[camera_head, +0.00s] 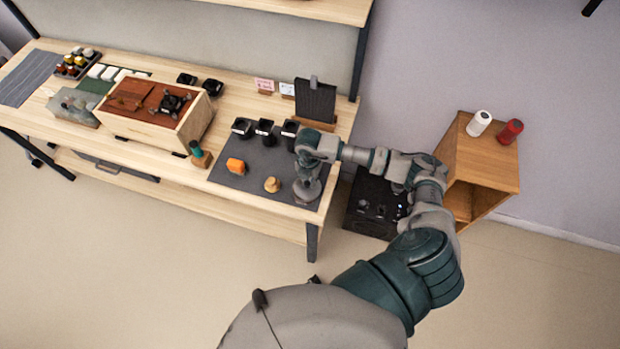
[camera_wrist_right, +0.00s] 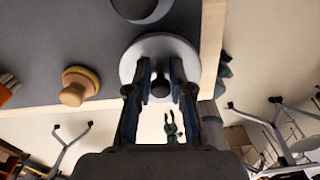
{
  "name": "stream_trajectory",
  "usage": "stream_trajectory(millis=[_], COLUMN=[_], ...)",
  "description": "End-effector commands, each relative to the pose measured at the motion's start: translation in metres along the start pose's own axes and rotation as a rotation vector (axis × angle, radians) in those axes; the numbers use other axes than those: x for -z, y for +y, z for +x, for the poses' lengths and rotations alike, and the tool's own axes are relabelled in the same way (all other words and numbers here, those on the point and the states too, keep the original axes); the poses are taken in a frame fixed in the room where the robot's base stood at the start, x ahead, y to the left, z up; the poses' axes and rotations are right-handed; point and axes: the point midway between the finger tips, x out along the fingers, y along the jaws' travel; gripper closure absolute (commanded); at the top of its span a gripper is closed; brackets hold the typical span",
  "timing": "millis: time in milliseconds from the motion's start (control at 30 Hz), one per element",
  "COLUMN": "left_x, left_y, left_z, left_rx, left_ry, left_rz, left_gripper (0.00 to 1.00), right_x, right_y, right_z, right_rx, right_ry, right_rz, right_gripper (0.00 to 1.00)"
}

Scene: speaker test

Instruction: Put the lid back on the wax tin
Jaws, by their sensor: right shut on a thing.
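My right gripper (camera_head: 306,165) is over the front right corner of the dark mat. In the right wrist view my right gripper (camera_wrist_right: 160,84) is shut on the dark knob of a round pale grey lid (camera_wrist_right: 160,46). The lid (camera_head: 307,191) also shows below the gripper in the head view. I cannot tell whether it touches the mat. A round grey thing with a paler rim, apparently the wax tin (camera_wrist_right: 142,10), is cut off at the top of the wrist view, beyond the lid. My arm seems to hide it in the head view. My left gripper is not in view.
On the mat (camera_head: 247,174) are a wooden knob-shaped piece (camera_head: 272,184), an orange block (camera_head: 235,166) and several black cups (camera_head: 265,129). A wooden box (camera_head: 150,110) stands further left. A black speaker (camera_head: 370,207) is on the floor right of the table.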

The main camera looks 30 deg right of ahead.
Motion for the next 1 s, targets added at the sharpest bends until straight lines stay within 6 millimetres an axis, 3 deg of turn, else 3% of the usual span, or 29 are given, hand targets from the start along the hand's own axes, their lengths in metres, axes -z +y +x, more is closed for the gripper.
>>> stream_trajectory(millis=[1000], left_x=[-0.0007], left_y=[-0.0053], left_z=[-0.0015], left_rx=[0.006], left_ry=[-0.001], left_rz=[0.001], left_gripper=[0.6], right_x=[0.0063], right_y=[0.0047], right_z=[0.0012], right_rx=[-0.001], right_ry=[0.001], right_rz=[0.0], right_gripper=[1.0])
